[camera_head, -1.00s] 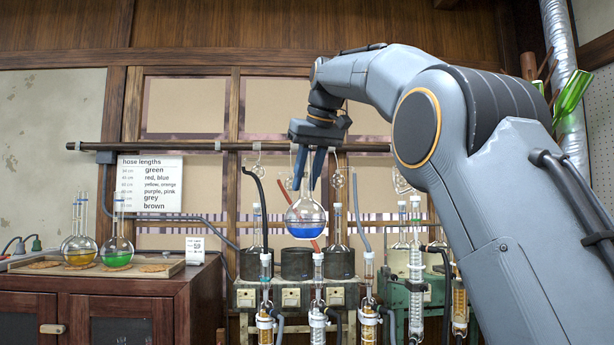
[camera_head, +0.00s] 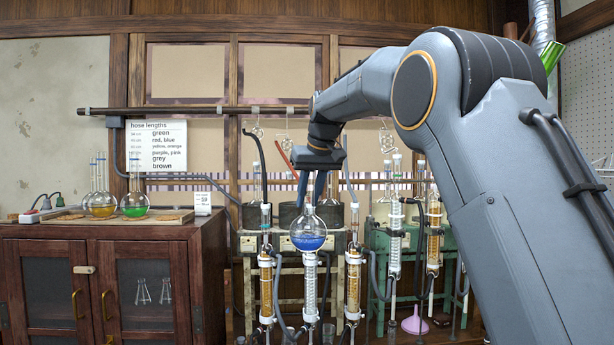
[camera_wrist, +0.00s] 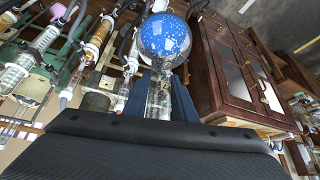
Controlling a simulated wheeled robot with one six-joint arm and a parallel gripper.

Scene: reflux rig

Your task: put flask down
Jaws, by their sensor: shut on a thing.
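The round-bottomed flask (camera_head: 308,234) with blue liquid hangs from my gripper (camera_head: 312,188) in the head view. The fingers point down and are shut on its neck. In the wrist view the neck (camera_wrist: 159,97) lies between the fingers and the blue, bubbly bulb (camera_wrist: 165,36) is beyond them. In the head view the flask overlaps the middle of the glassware rig, in front of the dark heating mantles. Its bulb appears just above a clear coiled condenser (camera_head: 310,285); I cannot tell whether they touch.
A wooden cabinet (camera_head: 140,255) stands at the left. Its top bears a tray (camera_head: 70,221) with a yellow flask (camera_head: 101,204), a green flask (camera_head: 135,204) and cork rings (camera_head: 168,217). Hoses and upright condensers crowd the rig. A pink funnel (camera_head: 415,322) stands low at the right.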

